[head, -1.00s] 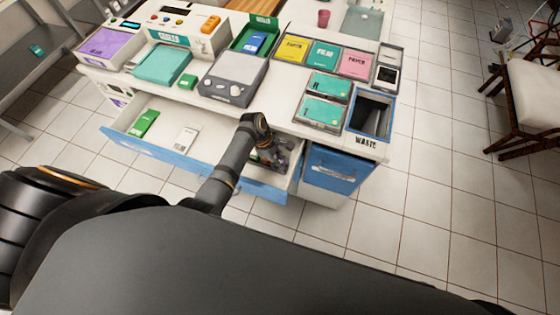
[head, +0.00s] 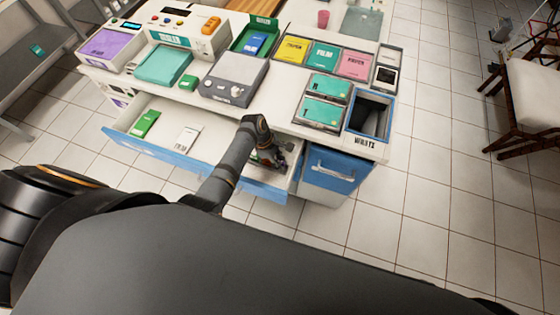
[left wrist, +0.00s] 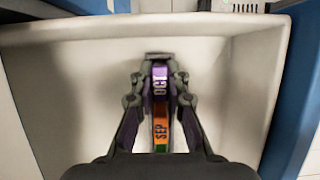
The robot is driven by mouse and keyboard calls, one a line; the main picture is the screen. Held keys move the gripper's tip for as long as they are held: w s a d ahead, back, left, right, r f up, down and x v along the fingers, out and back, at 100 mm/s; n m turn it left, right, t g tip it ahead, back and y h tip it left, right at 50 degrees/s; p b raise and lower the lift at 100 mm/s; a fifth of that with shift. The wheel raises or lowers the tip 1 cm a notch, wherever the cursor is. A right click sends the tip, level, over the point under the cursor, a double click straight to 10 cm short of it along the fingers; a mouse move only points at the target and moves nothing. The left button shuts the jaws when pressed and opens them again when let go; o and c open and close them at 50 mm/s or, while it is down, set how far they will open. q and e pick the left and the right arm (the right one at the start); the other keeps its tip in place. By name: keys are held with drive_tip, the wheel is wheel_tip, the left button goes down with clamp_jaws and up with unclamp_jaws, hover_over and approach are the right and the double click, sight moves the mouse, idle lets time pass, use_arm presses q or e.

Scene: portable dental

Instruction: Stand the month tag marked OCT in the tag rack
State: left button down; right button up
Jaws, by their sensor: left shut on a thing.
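The month tag marked OCT (left wrist: 160,84) is purple with white lettering. It lies inside the open drawer in the left wrist view, between the fingers of my left gripper (left wrist: 159,64). The gripper is shut on it. An orange tag marked SEP (left wrist: 160,128) lies just below it in the picture, with a green edge beyond. In the head view my left gripper (head: 273,155) reaches down into the right part of the drawer, and the arm hides most of the tags. I cannot tell which thing is the tag rack. My right gripper is not in view.
The open drawer (head: 165,112) also holds a green packet (head: 145,123) and a white packet (head: 187,138). The counter above carries a grey device (head: 233,80), a green holder (head: 259,35), coloured boxes and an open waste bin (head: 371,115). A blue-fronted cabinet (head: 337,168) stands right.

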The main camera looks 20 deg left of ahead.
use_arm(q)
drive_tip(key=c, duration=1.3)
unclamp_jaws()
drive_tip(key=shift+o, duration=0.2)
drive_tip(key=v, duration=1.2)
drive_tip(key=shift+s, duration=0.1)
